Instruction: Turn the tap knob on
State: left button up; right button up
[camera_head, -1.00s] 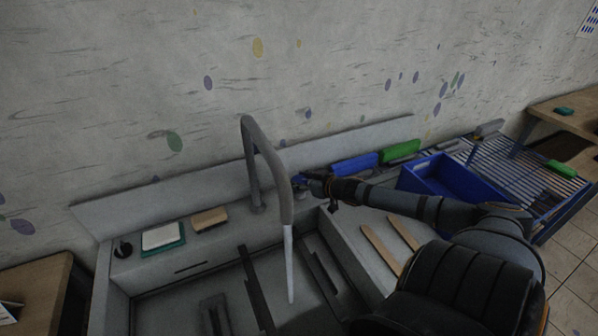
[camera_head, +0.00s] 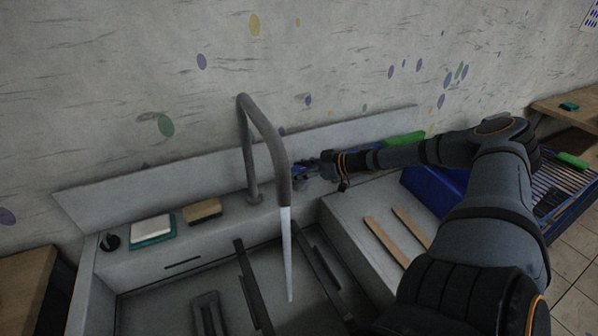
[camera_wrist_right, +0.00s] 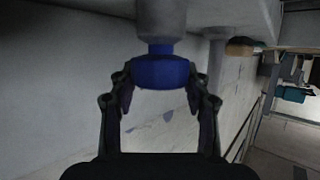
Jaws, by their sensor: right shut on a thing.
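The grey tap (camera_head: 268,135) rises from the back ledge of the sink and bends forward over the basin. A pale stream of water (camera_head: 287,250) hangs from its spout. My right gripper (camera_head: 300,171) is at the back ledge just right of the tap's base. In the right wrist view, the blue tap knob (camera_wrist_right: 162,72) sits between the two black fingertips of my right gripper (camera_wrist_right: 160,85), below a grey fitting (camera_wrist_right: 162,18). The gripper is shut on the knob. In the head view the gripper mostly hides the knob. My left gripper is not in view.
A sponge on a teal tray (camera_head: 152,231) and a tan block (camera_head: 202,211) lie on the ledge left of the tap. Two wooden sticks (camera_head: 385,240) lie on the counter at right. A blue bin (camera_head: 432,186) is partly behind my right arm.

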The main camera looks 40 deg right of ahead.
jog(key=o, duration=1.2)
jog(key=shift+c, duration=0.2)
